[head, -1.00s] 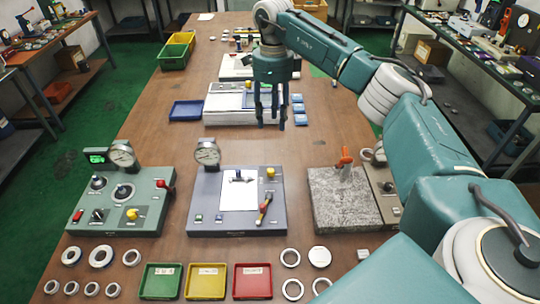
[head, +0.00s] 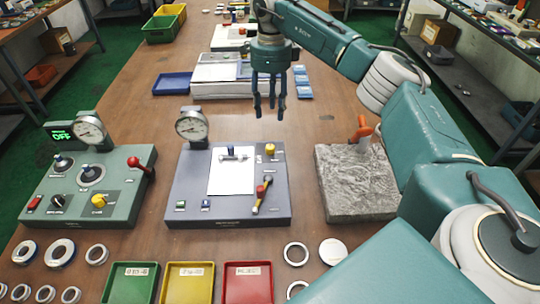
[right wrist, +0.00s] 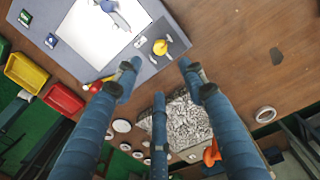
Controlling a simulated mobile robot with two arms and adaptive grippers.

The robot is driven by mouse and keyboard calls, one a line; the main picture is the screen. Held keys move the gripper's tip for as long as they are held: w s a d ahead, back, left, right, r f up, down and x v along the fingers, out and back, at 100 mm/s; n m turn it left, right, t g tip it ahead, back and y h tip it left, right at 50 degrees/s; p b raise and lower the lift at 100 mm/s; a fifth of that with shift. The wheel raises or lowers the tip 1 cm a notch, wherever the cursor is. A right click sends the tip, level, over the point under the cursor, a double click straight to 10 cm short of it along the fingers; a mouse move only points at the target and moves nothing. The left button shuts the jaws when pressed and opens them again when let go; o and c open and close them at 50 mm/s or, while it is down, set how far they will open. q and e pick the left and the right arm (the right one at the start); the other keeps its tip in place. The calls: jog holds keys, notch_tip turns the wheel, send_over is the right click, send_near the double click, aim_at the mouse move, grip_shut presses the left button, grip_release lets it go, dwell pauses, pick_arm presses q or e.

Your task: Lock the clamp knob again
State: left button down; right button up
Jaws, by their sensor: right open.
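A grey station (head: 180,188) stands mid-table with a dial gauge (head: 193,126), a white plate (head: 231,171) and a red-and-yellow lever (head: 262,194). A yellow knob (head: 270,149) sits at its upper right; it also shows in the right wrist view (right wrist: 160,46). The green station (head: 120,180) at left has another yellow knob (head: 98,201). I cannot tell from labels which is the clamp knob. My right gripper (head: 269,108) hangs open and empty above the table, appearing beyond the grey station's knob; its fingers (right wrist: 158,82) are spread in the right wrist view. My left gripper is out of view.
A granite block (head: 350,185) with an orange handle (head: 362,129) stands right of the grey station. Green (head: 130,284), yellow (head: 190,284) and red (head: 248,284) trays and several rings lie in front. A blue tray (head: 172,84) is farther back.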

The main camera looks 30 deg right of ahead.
aim_at(270, 146)
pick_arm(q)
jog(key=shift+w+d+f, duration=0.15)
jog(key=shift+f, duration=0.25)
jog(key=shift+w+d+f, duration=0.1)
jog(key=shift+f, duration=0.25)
pick_arm(e)
notch_tip(270, 146, down, 14)
jog(key=shift+s+a+f, duration=0.1)
jog(key=shift+s+a, duration=0.05)
grip_shut()
